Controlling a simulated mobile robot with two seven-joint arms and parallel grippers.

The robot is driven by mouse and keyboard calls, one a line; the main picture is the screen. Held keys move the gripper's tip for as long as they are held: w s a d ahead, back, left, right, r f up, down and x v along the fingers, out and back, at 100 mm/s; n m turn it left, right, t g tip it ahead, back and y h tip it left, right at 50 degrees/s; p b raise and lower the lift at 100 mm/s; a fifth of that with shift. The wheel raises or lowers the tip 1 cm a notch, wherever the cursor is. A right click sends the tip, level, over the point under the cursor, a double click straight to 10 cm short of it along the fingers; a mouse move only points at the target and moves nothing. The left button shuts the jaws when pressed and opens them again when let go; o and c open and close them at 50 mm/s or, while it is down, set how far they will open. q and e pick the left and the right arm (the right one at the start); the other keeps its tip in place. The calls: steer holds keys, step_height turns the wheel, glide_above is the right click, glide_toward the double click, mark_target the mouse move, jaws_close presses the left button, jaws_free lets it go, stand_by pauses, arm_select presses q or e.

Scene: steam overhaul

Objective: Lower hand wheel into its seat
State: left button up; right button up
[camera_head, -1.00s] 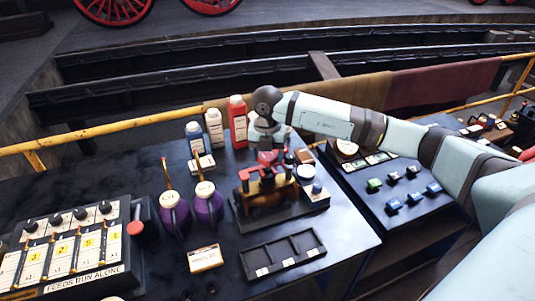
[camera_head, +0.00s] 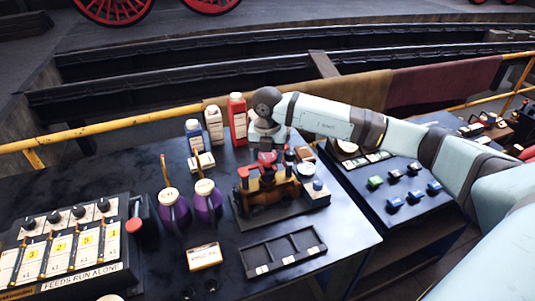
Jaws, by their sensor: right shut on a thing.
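My right gripper (camera_head: 267,160) points down over a small brown and brass valve assembly (camera_head: 268,190) on a dark base. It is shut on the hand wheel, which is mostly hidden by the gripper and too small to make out. Red parts of the assembly show beside the fingers. I cannot tell whether the wheel touches its seat, which is hidden under the gripper. My left gripper is not in view.
Two purple oil cans (camera_head: 207,203) stand left of the assembly. An empty black compartment tray (camera_head: 283,252) lies in front. A lever panel (camera_head: 65,250) is at left, and a block board (camera_head: 395,185) at right.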

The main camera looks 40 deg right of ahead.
steer(key=shift+f, duration=0.15)
stand_by(0.4)
steer(key=o, duration=1.3)
steer(key=shift+c, duration=0.2)
steer(key=shift+o, duration=0.3)
steer(key=shift+r+p, duration=1.65)
steer(key=shift+r, duration=1.6)
